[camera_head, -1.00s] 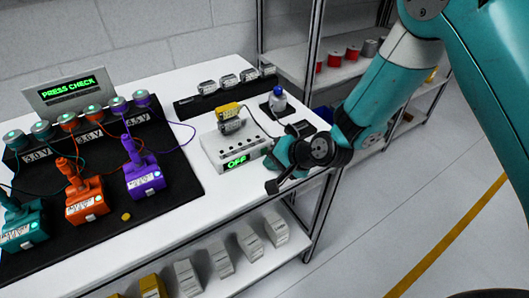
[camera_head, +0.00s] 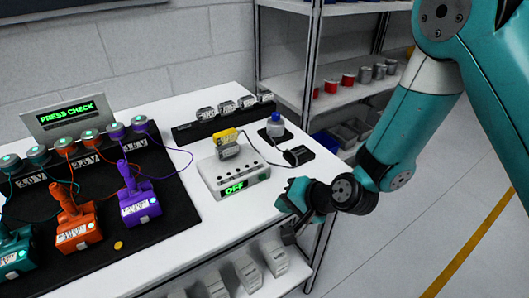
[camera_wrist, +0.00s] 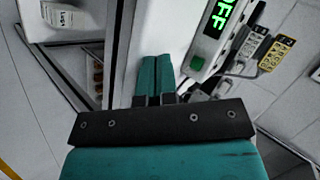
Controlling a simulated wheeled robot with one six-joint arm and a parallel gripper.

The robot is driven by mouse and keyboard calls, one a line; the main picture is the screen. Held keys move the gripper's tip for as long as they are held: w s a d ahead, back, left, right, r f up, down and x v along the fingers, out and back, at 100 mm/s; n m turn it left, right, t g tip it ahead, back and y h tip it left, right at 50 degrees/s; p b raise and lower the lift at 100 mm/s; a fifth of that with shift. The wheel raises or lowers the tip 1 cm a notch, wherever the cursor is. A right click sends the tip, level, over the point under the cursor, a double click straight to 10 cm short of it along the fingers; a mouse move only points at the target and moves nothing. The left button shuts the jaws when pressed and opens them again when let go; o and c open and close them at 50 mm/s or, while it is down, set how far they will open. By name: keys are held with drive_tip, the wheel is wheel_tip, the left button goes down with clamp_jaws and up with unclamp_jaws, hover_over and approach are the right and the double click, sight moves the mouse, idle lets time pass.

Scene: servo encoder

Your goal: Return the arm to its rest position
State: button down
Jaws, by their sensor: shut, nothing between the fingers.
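My gripper (camera_head: 288,236) hangs at the front right edge of the white table (camera_head: 262,212), in front of the white box. In the wrist view its two teal fingers (camera_wrist: 155,75) lie together with nothing between them. My arm comes in from the upper right in the head view, bent at the elbow. The white box (camera_head: 235,178) has a green display that reads OFF, and a yellow-topped part sits on it. The box also shows in the wrist view (camera_wrist: 212,40) at upper right, a little apart from the fingers.
A screen (camera_head: 72,118) reads PRESS CHECK. Orange (camera_head: 76,225) and purple (camera_head: 138,200) devices stand on a black mat with a teal one. A blue-capped bottle (camera_head: 275,126) stands near the back right. A shelf rack (camera_head: 345,100) is behind. Open floor (camera_head: 440,210) lies at right.

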drive_tip(key=shift+r, duration=0.3)
drive_tip(key=s+d+r+n+g, duration=0.1)
drive_tip(key=s+r+n, duration=0.15)
drive_tip(key=r, duration=0.35)
drive_tip(key=s+d+r+n+g, duration=0.1)
drive_tip(key=s+r+n+g, duration=0.15)
drive_tip(key=r, duration=0.35)
drive_tip(key=s+d+r+n+g+h, duration=0.1)
drive_tip(key=s+d+r+n+h, duration=0.1)
drive_tip(key=s, duration=0.4)
drive_tip(key=s+d+r+n+h, duration=0.1)
drive_tip(key=s+d+r+n, duration=0.3)
drive_tip(key=s+d+r, duration=0.3)
drive_tip(key=shift+s+r+g+h, duration=0.25)
drive_tip(key=shift+g+h, duration=0.1)
drive_tip(key=shift+h, duration=0.05)
